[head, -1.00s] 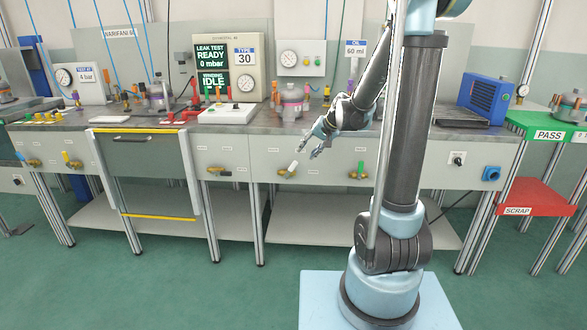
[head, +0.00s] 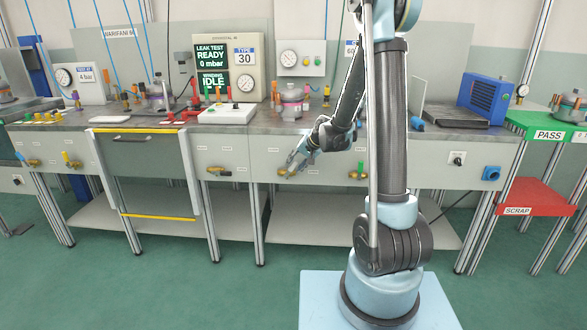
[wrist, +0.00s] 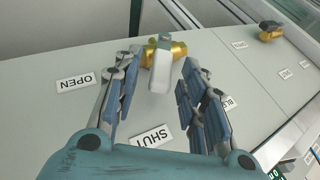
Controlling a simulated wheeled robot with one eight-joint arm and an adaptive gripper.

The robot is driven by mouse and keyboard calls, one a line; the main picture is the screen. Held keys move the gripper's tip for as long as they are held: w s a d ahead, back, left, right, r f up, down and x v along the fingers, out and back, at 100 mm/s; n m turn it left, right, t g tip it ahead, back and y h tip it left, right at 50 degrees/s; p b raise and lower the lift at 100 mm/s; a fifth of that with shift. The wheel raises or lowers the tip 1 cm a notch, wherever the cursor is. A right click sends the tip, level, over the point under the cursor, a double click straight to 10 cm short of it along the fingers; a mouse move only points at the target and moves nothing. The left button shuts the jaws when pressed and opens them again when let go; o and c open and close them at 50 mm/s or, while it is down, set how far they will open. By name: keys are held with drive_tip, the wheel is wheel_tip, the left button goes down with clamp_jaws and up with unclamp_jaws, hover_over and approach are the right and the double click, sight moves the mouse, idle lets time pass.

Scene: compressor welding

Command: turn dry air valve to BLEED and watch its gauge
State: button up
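The valve with a white lever (wrist: 161,74) and brass body (wrist: 178,50) is on the bench's front panel. In the wrist view its lever points toward the SHUT label (wrist: 151,136). An OPEN label (wrist: 76,82) is at left, and a label partly hidden by a finger, reading "BLE", is at right (wrist: 229,102). My gripper (wrist: 162,60) is open, with one finger on each side of the lever and gaps showing. In the head view my gripper (head: 292,164) covers most of the valve. A round gauge (head: 289,58) is on the panel above; whether it is this valve's gauge I cannot tell.
Another brass valve (head: 357,172) with a green handle is to the right on the same front panel. A dark-handled valve (head: 218,171) is to the left. The floor in front is clear.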

drive_tip(key=shift+x, duration=1)
clamp_jaws()
